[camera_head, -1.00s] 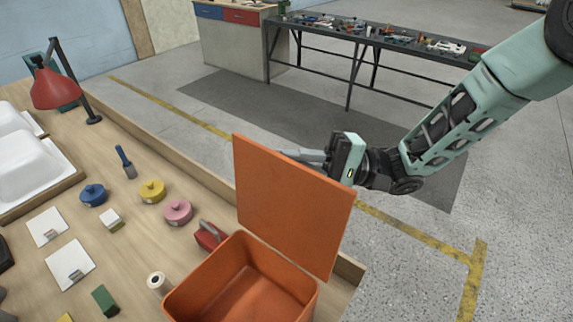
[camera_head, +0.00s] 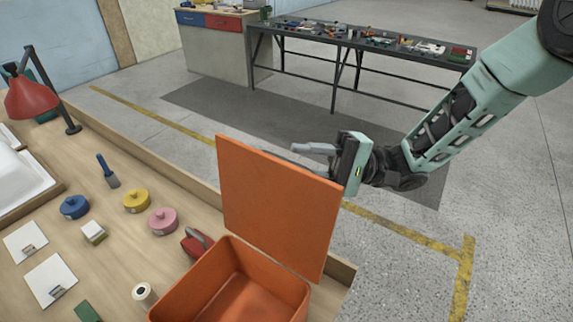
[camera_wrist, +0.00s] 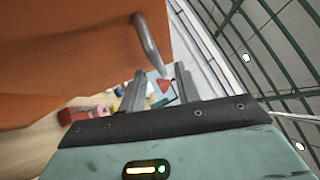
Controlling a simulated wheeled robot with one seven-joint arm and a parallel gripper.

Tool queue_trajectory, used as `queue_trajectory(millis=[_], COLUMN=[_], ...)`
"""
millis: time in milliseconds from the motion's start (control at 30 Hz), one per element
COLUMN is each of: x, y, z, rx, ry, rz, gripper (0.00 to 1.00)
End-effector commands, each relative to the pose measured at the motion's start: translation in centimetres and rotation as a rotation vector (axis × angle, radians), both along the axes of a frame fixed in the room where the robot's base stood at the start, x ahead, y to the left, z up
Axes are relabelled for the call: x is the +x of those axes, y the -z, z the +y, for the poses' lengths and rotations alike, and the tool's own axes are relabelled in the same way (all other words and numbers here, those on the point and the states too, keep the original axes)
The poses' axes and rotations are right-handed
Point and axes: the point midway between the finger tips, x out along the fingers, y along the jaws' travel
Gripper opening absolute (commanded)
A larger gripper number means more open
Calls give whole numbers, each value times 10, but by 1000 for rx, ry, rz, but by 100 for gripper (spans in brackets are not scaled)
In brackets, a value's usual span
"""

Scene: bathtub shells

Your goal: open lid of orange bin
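The orange bin (camera_head: 190,291) stands on the workbench in the head view, its inside open to view. Its orange lid (camera_head: 277,212) stands upright along the bin's far right side. It fills the left of the wrist view (camera_wrist: 60,60). My gripper (camera_head: 303,152) is behind the lid, near its upper right edge; one finger shows above the edge and the other is partly hidden. In the wrist view my fingers (camera_wrist: 160,84) are apart with nothing between them. A grey metal bar (camera_wrist: 148,42), seemingly the lid's handle, shows just ahead of the fingertips.
A red-handled item (camera_head: 196,243), pink pot (camera_head: 163,222), yellow pot (camera_head: 137,200) and white roll (camera_head: 144,294) lie left of the bin. A red lamp (camera_head: 30,97) stands further left. The floor behind the lid is clear up to a dark table (camera_head: 365,46).

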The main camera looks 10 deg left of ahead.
Motion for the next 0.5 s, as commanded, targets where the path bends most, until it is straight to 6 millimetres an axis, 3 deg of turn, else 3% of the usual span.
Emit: queue_trajectory(millis=[300, 500], x=[27, 40], y=[21, 28], z=[-70, -103], rx=[0, 0], ry=[4, 3], rz=[-1, 0], gripper=[32, 32])
